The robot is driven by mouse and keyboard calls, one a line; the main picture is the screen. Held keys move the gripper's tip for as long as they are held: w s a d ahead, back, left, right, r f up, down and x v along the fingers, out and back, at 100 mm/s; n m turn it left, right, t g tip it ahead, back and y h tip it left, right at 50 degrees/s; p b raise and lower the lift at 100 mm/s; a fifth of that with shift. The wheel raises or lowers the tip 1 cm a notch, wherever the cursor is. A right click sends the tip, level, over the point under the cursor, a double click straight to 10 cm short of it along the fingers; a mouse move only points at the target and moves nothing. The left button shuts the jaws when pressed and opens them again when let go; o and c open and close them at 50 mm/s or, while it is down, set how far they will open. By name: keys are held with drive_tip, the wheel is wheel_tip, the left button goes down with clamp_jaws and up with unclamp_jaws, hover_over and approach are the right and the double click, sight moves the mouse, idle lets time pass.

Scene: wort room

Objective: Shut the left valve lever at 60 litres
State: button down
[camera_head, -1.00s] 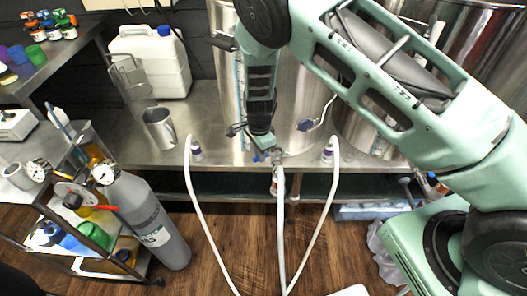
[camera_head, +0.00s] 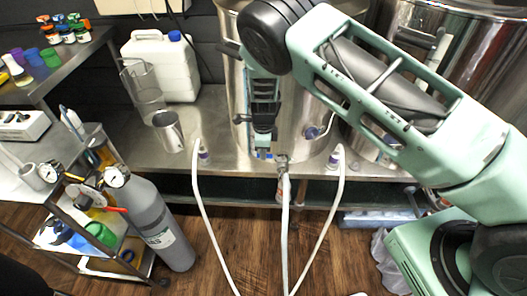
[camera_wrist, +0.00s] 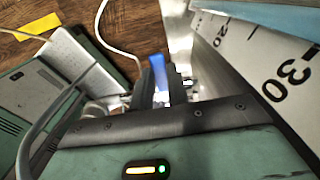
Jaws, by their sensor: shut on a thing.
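My gripper (camera_head: 265,149) points down in front of the steel tank (camera_head: 300,100), low on its front. In the wrist view its dark fingers (camera_wrist: 158,82) are shut on a blue valve lever (camera_wrist: 160,75). Only part of the lever shows between the fingers; its angle is hard to tell. In the head view a little blue shows at the fingertips, above the valve outlet with a white hose. A white scale strip (camera_wrist: 262,75) in the wrist view shows 20 and 30; no 60 is in view.
A grey gas cylinder (camera_head: 153,222) and a cart are nearer. White hoses hang from the bench edge. Another large tank (camera_head: 475,60) stands at right.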

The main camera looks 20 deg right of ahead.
drive_tip(key=shift+w, duration=0.1)
drive_tip(key=c, duration=1.4)
unclamp_jaws()
drive_tip(key=shift+o, duration=0.2)
wheel_tip(320, 180, up, 18)
drive_tip(key=shift+f, duration=0.25)
